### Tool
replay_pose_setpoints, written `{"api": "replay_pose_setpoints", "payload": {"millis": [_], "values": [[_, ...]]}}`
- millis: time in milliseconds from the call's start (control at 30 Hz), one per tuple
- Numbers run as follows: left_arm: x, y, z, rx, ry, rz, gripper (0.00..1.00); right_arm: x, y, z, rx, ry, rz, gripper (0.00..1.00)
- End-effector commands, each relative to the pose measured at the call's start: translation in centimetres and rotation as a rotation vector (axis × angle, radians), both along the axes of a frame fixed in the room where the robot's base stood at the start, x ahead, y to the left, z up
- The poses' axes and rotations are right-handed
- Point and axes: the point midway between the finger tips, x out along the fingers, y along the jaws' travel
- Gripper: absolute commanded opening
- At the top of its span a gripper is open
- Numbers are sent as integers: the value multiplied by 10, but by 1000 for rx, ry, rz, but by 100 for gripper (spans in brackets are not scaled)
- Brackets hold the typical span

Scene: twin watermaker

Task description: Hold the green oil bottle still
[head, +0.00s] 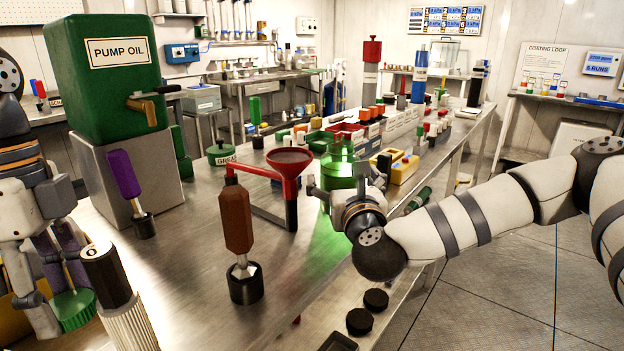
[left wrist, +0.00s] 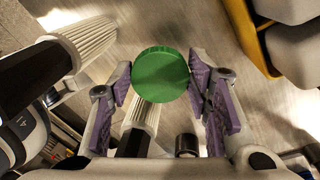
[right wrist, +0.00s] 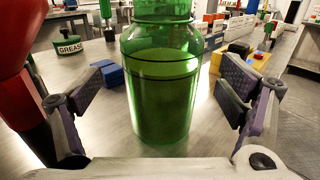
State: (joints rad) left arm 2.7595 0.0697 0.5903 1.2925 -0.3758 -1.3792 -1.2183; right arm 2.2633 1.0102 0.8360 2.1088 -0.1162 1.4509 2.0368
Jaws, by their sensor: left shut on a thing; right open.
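The green oil bottle (head: 339,168) stands upright on the steel bench and is see-through, with darker liquid inside. In the right wrist view the bottle (right wrist: 161,92) fills the middle, its top cut off. My right gripper (right wrist: 166,78) is open, with one finger to each side of the bottle and visible gaps between them. In the head view my right gripper (head: 348,180) partly covers the bottle. My left gripper (head: 62,270) is shut on a round green cap (left wrist: 162,74), low at the left, away from the bottle.
A green pump oil tank (head: 100,105) is further left. Yellow blocks (head: 404,168) sit to its right. Ribbed white filters (left wrist: 85,38) are near my left gripper.

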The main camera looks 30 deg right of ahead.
Motion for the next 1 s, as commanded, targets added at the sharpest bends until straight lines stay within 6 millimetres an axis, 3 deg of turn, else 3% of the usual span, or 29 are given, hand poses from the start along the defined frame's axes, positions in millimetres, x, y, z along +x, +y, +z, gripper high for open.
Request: {"api": "replay_pose_setpoints", "payload": {"millis": [67, 233, 600, 900, 1000], "values": [[-1, 0, 8, 0, -11, 0, 36, 12, -8, 7, -1, -6, -2, 89], [-1, 0, 6, 0, -7, 0, 36, 32, -15, 3, -1, -2, -1, 89], [0, 0, 5, 0, -7, 0, 36, 34, -16, 4, 0, -2, 0, 89], [0, 0, 5, 0, -7, 0, 36, 34, -16, 4, 0, -2, 0, 21], [-1, 0, 6, 0, -7, 0, 36, 34, -16, 5, 0, -5, 0, 18]]}}
